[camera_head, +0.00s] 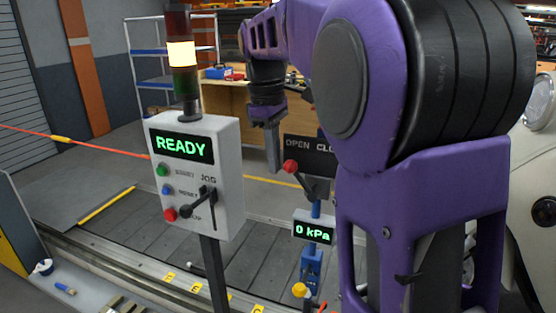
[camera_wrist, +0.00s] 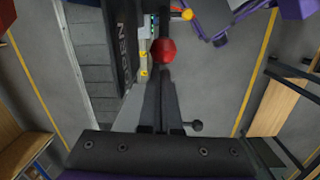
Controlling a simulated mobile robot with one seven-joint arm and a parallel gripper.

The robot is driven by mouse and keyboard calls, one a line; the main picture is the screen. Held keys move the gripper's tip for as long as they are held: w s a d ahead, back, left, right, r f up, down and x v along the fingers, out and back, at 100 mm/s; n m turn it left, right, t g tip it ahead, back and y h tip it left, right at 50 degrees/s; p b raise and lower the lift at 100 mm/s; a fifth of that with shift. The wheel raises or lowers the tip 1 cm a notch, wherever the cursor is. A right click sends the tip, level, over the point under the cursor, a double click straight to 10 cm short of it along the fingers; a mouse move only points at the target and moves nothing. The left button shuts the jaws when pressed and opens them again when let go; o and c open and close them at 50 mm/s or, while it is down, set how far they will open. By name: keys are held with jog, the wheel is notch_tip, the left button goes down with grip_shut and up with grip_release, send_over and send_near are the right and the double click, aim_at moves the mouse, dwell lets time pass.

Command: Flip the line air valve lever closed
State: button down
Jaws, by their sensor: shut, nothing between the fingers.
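The air valve has a dark plate (camera_head: 310,155) marked OPEN and, partly hidden behind my arm, CLO. Its lever (camera_head: 315,187) leans up and left to a red knob (camera_head: 290,166), on the OPEN side. The gauge below it (camera_head: 314,231) reads 0 kPa. My gripper (camera_head: 274,167) points down just left of the knob, with its fingers together and empty. In the wrist view the red knob (camera_wrist: 163,50) lies just beyond the fingertips (camera_wrist: 160,74), with the plate (camera_wrist: 123,35) to its left. I cannot tell whether the fingers touch the knob.
A grey control box (camera_head: 225,170) showing READY stands on a post at left, with buttons and a black jog lever (camera_head: 197,205). The slat conveyor (camera_head: 265,260) runs behind. A wooden bench (camera_head: 225,95) stands farther back.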

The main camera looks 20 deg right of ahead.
jog(key=shift+s+d+r, duration=0.1)
jog(key=shift+s+d, duration=0.2)
jog(key=shift+d+r, duration=0.1)
jog(key=shift+s+d+r+y, duration=0.1)
jog(key=shift+r+y, duration=0.05)
jog(key=shift+y, duration=0.15)
